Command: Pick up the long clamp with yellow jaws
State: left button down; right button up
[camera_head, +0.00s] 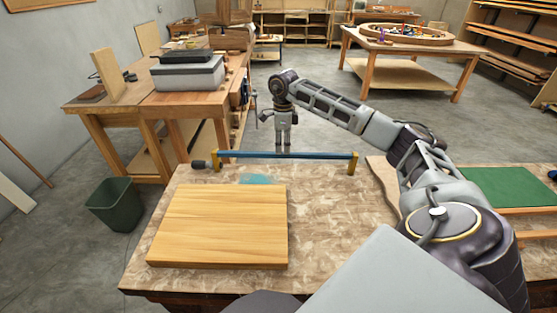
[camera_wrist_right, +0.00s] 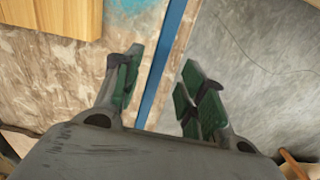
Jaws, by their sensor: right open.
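The long clamp (camera_head: 310,155) lies along the far edge of the worktable. It has a blue bar, a yellow jaw at each end and a dark handle at its left end. My right gripper (camera_head: 283,146) points down at the middle of the blue bar. In the right wrist view, the blue bar (camera_wrist_right: 166,62) runs between the two open green-padded fingers of my right gripper (camera_wrist_right: 162,62). I cannot tell whether either finger touches the bar. The yellow jaws are outside the wrist view. My left gripper is not in view.
A wooden board (camera_head: 220,225) lies on the worktable (camera_head: 330,225), in front of the clamp, with a teal patch between them. The table's right part is mostly bare. A green bin (camera_head: 115,205) stands on the floor at left. A green-topped surface (camera_head: 505,188) is at right.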

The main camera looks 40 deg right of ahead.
aim_at(282, 155)
jog(key=shift+f, duration=0.2)
jog(key=shift+a+f, duration=0.2)
jog(key=shift+f, duration=2.3)
jog(key=shift+w+r, duration=0.1)
grip_shut()
